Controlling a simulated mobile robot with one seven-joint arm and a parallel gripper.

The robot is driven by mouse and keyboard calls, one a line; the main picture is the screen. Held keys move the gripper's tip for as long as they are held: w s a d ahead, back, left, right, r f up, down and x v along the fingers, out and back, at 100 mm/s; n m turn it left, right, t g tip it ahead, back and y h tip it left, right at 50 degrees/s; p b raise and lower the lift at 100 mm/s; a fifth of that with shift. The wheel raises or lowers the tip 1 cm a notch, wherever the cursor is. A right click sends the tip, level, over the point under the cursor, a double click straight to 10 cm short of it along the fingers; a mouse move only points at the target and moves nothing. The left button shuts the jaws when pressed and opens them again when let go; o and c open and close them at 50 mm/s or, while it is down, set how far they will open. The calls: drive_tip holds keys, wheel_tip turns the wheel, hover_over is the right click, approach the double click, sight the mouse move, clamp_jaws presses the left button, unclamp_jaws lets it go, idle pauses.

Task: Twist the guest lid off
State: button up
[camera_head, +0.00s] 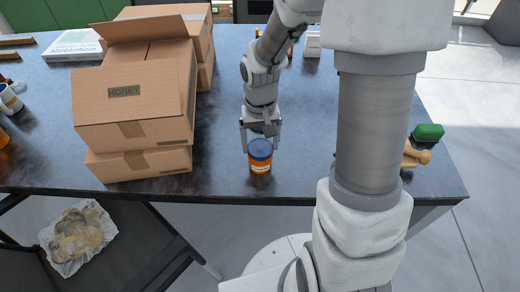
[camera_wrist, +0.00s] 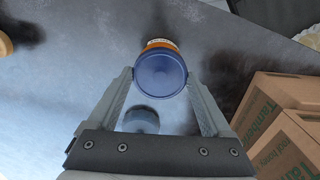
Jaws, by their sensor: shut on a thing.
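An orange jar (camera_head: 261,168) with a pale label stands upright on the dark table, near its front edge. A dark blue round lid (camera_head: 260,148) sits on top of it. In the wrist view the lid (camera_wrist: 160,73) faces me, with a strip of the orange jar (camera_wrist: 160,44) showing past its rim. My gripper (camera_head: 259,144) reaches down over the jar, shut on the lid, with one finger on each side. In the wrist view my gripper (camera_wrist: 161,77) shows the fingertips at the lid's sides. Most of the jar is hidden there.
Cardboard boxes, one marked HONEY (camera_head: 130,110), stand left of the jar. A green-topped object (camera_head: 428,132) and wooden pieces lie at the right edge. A mug (camera_head: 10,98) is far left. A dark round shape (camera_wrist: 140,120) between my fingers is unclear. The dark table (camera_head: 215,180) is clear around the jar.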

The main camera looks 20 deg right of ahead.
sight(260, 148)
drive_tip(key=shift+r, duration=0.35)
drive_tip(key=shift+r+p, duration=2.9)
drive_tip(key=shift+r, duration=0.5)
drive_tip(key=shift+f, duration=0.1)
